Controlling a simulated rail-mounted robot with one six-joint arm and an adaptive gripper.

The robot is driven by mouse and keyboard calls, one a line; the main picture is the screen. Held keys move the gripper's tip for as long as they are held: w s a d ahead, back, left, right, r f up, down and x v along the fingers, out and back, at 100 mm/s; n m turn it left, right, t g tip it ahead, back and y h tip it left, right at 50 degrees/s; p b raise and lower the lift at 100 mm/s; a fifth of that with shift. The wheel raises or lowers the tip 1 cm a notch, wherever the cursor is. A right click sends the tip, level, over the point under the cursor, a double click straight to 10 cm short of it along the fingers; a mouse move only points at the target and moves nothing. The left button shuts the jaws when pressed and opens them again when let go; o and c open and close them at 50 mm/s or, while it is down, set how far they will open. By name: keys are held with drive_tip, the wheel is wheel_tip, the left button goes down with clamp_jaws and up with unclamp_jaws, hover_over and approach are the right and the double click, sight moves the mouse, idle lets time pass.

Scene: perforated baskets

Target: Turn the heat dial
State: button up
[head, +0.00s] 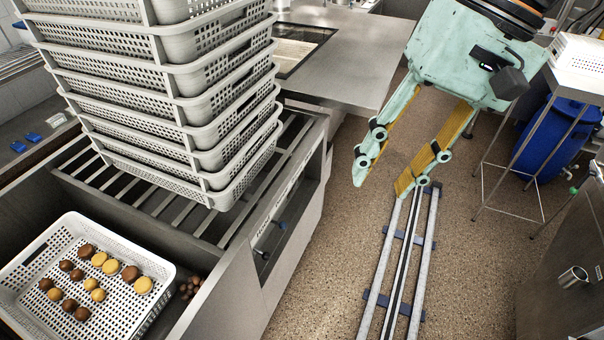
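My gripper (381,184) hangs at the upper right, pale green with yellow ribbed finger pads. Its two fingers are spread apart with nothing between them, and the floor and rail show behind. The steel counter unit (232,305) at the left has a recessed dark panel on its front face. Small dark knob-like parts (282,225) sit in that panel, with another lower down (263,255). One of these may be the heat dial; they are too small to read any marking or setting. My gripper is to the right of the panel, apart from it.
A tall stack of perforated baskets (190,125) stands on the slatted counter top. A perforated basket (150,265) with brown and yellow round pieces is at lower left. A rail (397,270) runs along the floor. A stand (515,140) and blue drum (562,135) are at right.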

drive_tip(key=w+a+f+m+y, duration=0.1)
drive_tip(key=w+a+f+y, duration=0.2)
drive_tip(key=w+f, duration=0.55)
drive_tip(key=w+a+f+m+g+y, duration=0.15)
drive_tip(key=w+a+f+y, duration=0.3)
drive_tip(key=w, duration=0.75)
drive_tip(key=w+a+f+m+y, duration=0.2)
drive_tip(key=w+a+f+y, duration=0.1)
drive_tip(key=w+f, duration=0.6)
drive_tip(key=w+d+f+m+t, duration=0.2)
drive_tip(key=w+f+t, duration=0.1)
drive_tip(key=f, duration=0.9)
drive_tip(key=w+d+f+m+t+y, duration=0.1)
drive_tip(key=w+f, duration=0.5)
drive_tip(key=f, duration=0.6)
drive_tip(key=w+d+f+m+t, duration=0.4)
drive_tip(key=w+f+t, duration=0.1)
drive_tip(key=f, duration=0.7)
drive_tip(key=shift+w+m+t, duration=0.2)
drive_tip(key=shift+m+t, duration=0.15)
drive_tip(key=shift+t, duration=0.5)
drive_tip(key=shift+y, duration=0.25)
drive_tip(key=b+x, duration=0.1)
drive_tip(key=x, duration=1.2)
drive_tip(key=shift+a, duration=0.3)
drive_tip(key=shift+w, duration=0.15)
drive_tip(key=shift+c, duration=0.3)
